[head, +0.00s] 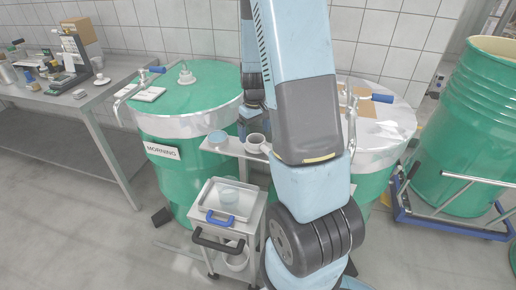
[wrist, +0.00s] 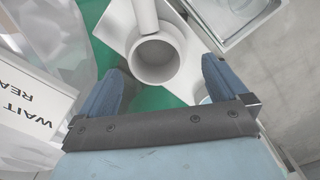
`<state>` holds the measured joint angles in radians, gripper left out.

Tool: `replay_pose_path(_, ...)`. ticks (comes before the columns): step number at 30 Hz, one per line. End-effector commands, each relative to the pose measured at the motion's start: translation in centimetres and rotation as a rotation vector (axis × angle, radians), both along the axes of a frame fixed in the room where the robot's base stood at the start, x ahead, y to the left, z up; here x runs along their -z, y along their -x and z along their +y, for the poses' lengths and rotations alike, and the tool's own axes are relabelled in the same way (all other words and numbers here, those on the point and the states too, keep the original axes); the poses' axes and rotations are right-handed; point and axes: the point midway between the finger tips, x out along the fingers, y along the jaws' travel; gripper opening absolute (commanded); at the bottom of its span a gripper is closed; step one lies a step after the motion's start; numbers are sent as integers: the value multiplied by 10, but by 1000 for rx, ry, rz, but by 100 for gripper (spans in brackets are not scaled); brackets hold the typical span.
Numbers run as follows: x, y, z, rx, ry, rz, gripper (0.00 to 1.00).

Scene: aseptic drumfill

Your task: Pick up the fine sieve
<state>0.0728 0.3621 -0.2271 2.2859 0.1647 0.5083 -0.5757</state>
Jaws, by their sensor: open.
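A white round cup-like piece with a straight handle (wrist: 155,60) lies on a pale shelf in the wrist view; it may be the fine sieve, but I cannot see any mesh. It seems to be the white cup (head: 254,142) on the small shelf between the drums in the head view. My gripper (wrist: 160,82) is open and empty, its two blue fingers pointing toward the piece, one on each side of its near edge. I cannot tell whether they touch it. In the head view my arm hides much of the gripper.
A trolley (head: 213,233) with a tray stands in front. Green drums (head: 185,155) flank the shelf. A sign (wrist: 35,103) hangs at left in the wrist view. A bench (head: 85,98) stands at left.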

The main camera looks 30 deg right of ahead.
Motion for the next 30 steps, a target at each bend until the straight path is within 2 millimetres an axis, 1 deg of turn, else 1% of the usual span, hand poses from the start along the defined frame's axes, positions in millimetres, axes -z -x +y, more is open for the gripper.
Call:
replay_pose_path(5,9,-1,-1,1,0,1,100)
replay_pose_path(12,38,-4,-5,1,0,3,100)
replay_pose_path(16,49,-4,-5,1,0,1,100)
replay_pose_path(19,53,-4,-5,1,0,0,100)
replay_pose_path(26,54,-5,-4,0,0,-1,100)
replay_pose_path(30,54,-5,-4,-1,0,0,87)
